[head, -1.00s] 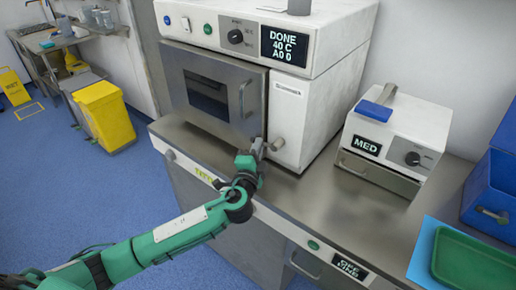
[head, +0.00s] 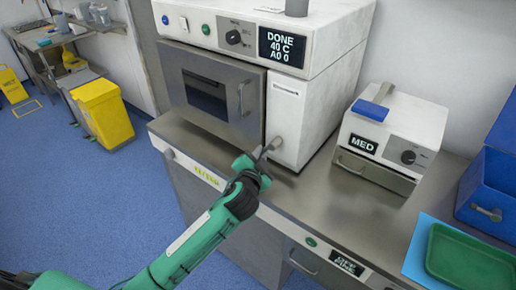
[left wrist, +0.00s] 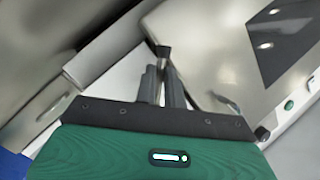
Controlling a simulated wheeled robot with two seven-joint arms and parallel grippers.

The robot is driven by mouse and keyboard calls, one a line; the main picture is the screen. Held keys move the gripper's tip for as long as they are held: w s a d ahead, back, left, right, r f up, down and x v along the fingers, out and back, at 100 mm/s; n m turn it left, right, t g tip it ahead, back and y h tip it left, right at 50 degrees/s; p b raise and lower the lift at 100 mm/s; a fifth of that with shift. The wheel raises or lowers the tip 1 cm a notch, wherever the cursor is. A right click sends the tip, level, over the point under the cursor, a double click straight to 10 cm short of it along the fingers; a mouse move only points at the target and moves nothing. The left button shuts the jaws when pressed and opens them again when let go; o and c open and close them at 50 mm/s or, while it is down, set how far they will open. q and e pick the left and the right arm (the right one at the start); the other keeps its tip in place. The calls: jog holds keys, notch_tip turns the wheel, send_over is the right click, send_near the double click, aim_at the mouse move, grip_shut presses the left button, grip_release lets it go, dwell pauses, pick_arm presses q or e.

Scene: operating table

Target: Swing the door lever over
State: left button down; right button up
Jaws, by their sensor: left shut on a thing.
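The door lever (head: 277,142) is a short grey piece at the lower right of the sterilizer's closed-looking door (head: 205,92), beside a vertical bar handle (head: 243,97). My green left gripper (head: 265,153) reaches up to it from the front, fingertips at the lever. In the left wrist view the two grey fingers (left wrist: 162,84) are close together, shut on the lever, whose dark end (left wrist: 163,52) shows at their tips. The fingers hide part of the lever. My right gripper is not in view.
The white sterilizer (head: 310,120) stands on a steel counter (head: 320,205); its display (head: 286,48) reads DONE 40 C A0 0. To the right are a small white MED unit (head: 390,130), a blue box (head: 488,190) and a green tray (head: 470,257). A yellow bin (head: 103,110) stands left.

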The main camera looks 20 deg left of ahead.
pick_arm(q)
jog(key=n+p, duration=0.1)
jog(key=d+n+g+h+p, duration=0.1)
jog(key=p, duration=0.1)
jog(key=n+g+p, duration=0.1)
jog(key=n+p, duration=0.1)
jog(key=shift+s+d+f+h, duration=0.2)
jog(key=shift+s+d+h, duration=0.1)
jog(key=shift+s+d, duration=0.1)
jog(key=shift+s+d+f+n+g+h+p, duration=0.15)
jog(key=shift+d+n+g+h+p, duration=0.2)
jog(key=shift+n+p, duration=0.5)
jog(key=shift+d+f+n+g+h+p, duration=0.1)
jog(key=shift+d+n+g+h+p, duration=0.2)
jog(key=shift+n+p, duration=0.55)
jog(key=c, duration=1.5)
grip_release()
jog(key=shift+s, duration=0.1)
jog(key=b+v, duration=0.2)
jog(key=v, duration=1.1)
jog(key=shift+s+b, duration=0.3)
jog(key=shift+s, duration=0.05)
